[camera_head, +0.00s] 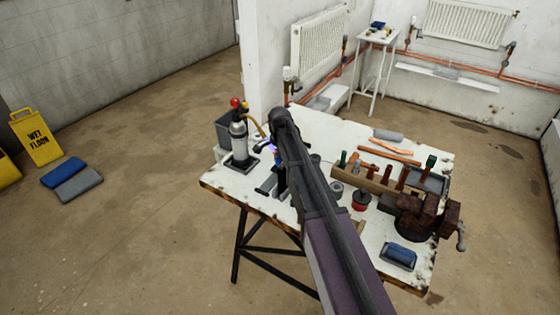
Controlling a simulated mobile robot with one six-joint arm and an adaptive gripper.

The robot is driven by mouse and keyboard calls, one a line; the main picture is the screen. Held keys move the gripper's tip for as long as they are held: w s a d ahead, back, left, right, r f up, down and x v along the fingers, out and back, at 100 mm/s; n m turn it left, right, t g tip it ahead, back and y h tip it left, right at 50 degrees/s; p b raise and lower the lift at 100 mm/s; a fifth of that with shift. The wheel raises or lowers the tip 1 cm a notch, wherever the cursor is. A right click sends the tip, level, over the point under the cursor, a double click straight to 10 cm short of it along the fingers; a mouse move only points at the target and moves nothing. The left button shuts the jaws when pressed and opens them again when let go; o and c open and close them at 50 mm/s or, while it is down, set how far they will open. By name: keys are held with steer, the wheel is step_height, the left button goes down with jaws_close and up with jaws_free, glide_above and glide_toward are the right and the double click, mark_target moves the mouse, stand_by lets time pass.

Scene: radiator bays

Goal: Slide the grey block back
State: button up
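The work table (225,180) has a worn white top. A long light grey piece (388,135) with rounded ends lies flat near its back edge; I cannot tell if it is the grey block. A smaller grey piece (268,187) stands near the table's left front edge, beside my arm. My arm crosses the middle of the table from the lower right, and its wrist bends down near the torch bottle. My gripper (277,178) appears to be below the wrist, close to that smaller grey piece. Its fingers are small, dark and partly hidden by my arm.
A torch bottle (239,140) with a red knob stands at the table's left. Blue and grey pads (78,186) lie on the floor by a yellow sign (36,137).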

steer(key=shift+o, duration=0.6)
steer(key=shift+a, duration=0.1)
step_height(320, 180, up, 14)
steer(key=n+p, duration=0.2)
steer(key=p, duration=1.1)
steer(key=shift+f+n+p, duration=0.1)
steer(key=shift+n+p, duration=0.3)
steer(key=shift+f, duration=0.25)
step_height(320, 180, down, 13)
steer(key=b, duration=1.3)
steer(key=shift+w+f+b, duration=0.1)
steer(key=shift+f+b, duration=0.1)
steer(key=shift+b, duration=0.2)
